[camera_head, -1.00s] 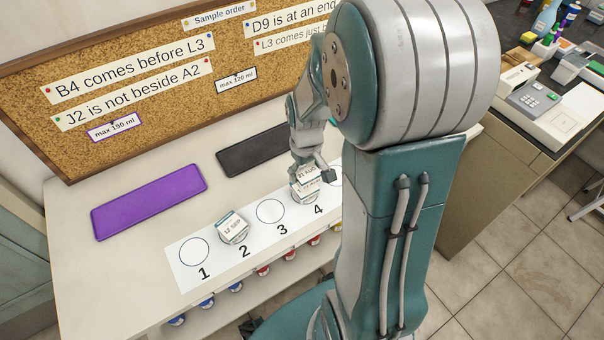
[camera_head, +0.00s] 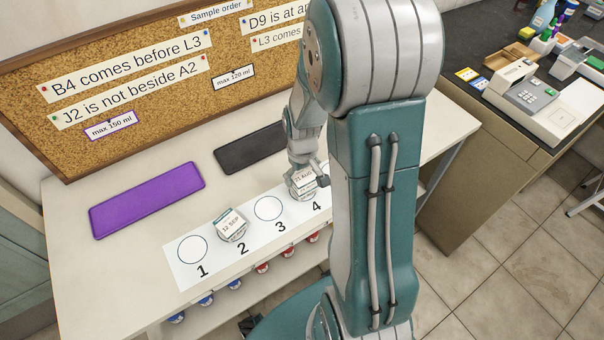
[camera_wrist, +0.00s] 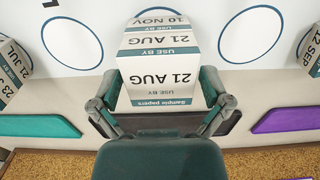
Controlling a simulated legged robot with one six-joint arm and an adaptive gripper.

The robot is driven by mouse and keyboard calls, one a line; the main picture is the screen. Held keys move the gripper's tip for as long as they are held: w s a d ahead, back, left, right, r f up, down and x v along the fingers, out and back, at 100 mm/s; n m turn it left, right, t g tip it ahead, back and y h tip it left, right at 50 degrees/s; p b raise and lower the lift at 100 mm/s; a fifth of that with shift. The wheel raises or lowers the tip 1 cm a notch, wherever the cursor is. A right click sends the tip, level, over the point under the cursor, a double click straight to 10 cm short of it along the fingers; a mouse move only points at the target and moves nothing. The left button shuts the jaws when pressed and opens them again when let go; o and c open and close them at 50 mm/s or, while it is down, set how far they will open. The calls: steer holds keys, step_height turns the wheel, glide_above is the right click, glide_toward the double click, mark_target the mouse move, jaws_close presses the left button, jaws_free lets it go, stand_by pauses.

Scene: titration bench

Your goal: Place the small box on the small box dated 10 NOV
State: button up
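A small white box dated 21 AUG (camera_wrist: 160,78) sits between the fingers of my gripper (camera_wrist: 160,100) in the wrist view, with a finger against each side. It also shows in the head view (camera_head: 303,177), over spot 4 of the numbered strip. The small box dated 10 NOV (camera_wrist: 158,20) shows just beyond and under it in the wrist view. The upper box looks lined up with it and resting on it or very close above; I cannot tell which. In the head view my gripper points down at the stack, and my arm hides the strip's right end.
A box dated 12 SEP (camera_head: 232,225) stands on spot 2 of the white strip (camera_head: 184,275); spots 1 and 3 are empty. A purple mat (camera_head: 148,198) and a black mat (camera_head: 250,150) lie behind. Another box (camera_wrist: 14,72) stands at the wrist view's left edge. A corkboard (camera_head: 150,75) rises at the back.

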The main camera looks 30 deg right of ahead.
mark_target(302, 174)
steer(key=shift+r, duration=0.1)
step_height(302, 174, up, 11)
steer(key=s+a+r+t, duration=0.5)
steer(key=s+a+r, duration=0.5)
steer(key=s+r, duration=0.2)
steer(key=shift+s+a+r+t, duration=0.3)
steer(key=shift+s+a+r, duration=0.05)
steer(key=shift+a+r, duration=0.1)
